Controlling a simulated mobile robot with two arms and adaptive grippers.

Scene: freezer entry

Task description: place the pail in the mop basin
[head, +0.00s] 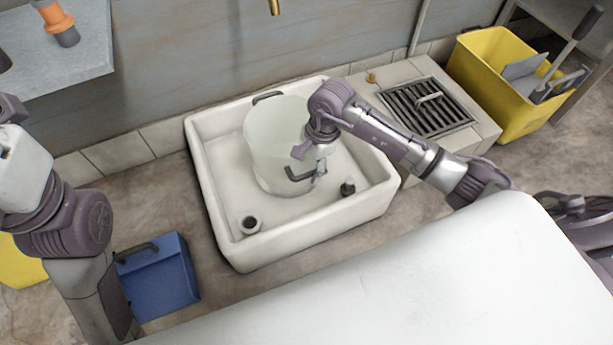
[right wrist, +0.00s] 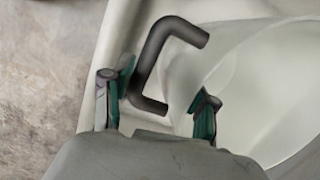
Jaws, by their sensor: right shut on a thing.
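The pail (head: 267,150) is a pale, translucent round vessel with dark handles on opposite sides. It is upright inside the white mop basin (head: 225,230), within its walls. I cannot tell for sure whether its base touches the basin floor. My right gripper (head: 305,174) is at the pail's near right side, by the near handle. In the right wrist view, the dark handle (right wrist: 150,52) and pail wall (right wrist: 245,75) show between and beside the fingers of my right gripper (right wrist: 160,108), which is shut on the pail. My left arm shows at the left, but its gripper is out of view.
A drain fitting (head: 251,224) and a small dark object (head: 347,187) are in the basin's near part. A floor grate (head: 425,108) and yellow bucket (head: 492,85) stand to the right. A blue box (head: 160,280) sits at lower left. A brass tap (head: 274,6) hangs above.

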